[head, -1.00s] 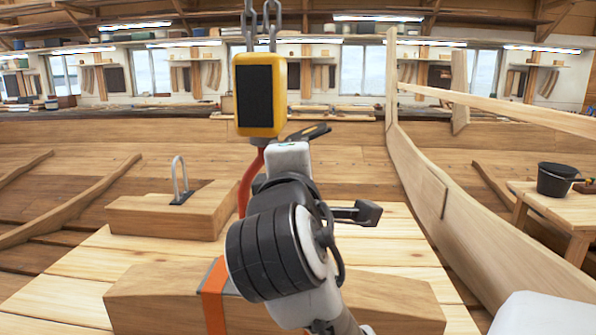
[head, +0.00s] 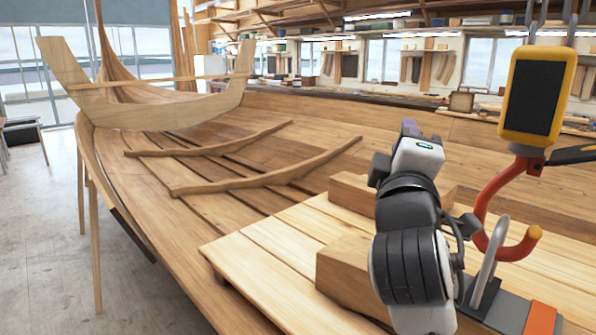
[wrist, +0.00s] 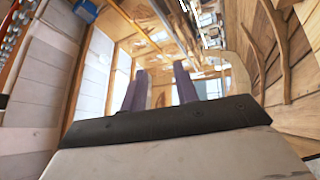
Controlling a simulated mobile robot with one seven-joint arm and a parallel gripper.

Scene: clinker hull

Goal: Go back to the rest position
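My gripper (head: 408,128) is raised at the upper end of my folded arm, above the wooden planks, in the head view. In the wrist view its two purple fingers (wrist: 161,85) stand apart with nothing between them, so it is open and empty. The yellow hanging scale (head: 535,95) with its dark screen is to the right of my gripper, apart from it. An orange-red hook (head: 487,205) hangs below the scale. A grey metal loop (head: 488,262) stands near the hook; my arm partly hides the block under it.
A pale plank platform (head: 262,262) lies in front, with wooden blocks (head: 345,275) on it. Curved ribs (head: 270,178) cross the hull planking (head: 200,205). A wooden crosspiece (head: 165,108) rises at the hull's end. Open grey floor (head: 50,250) is at left.

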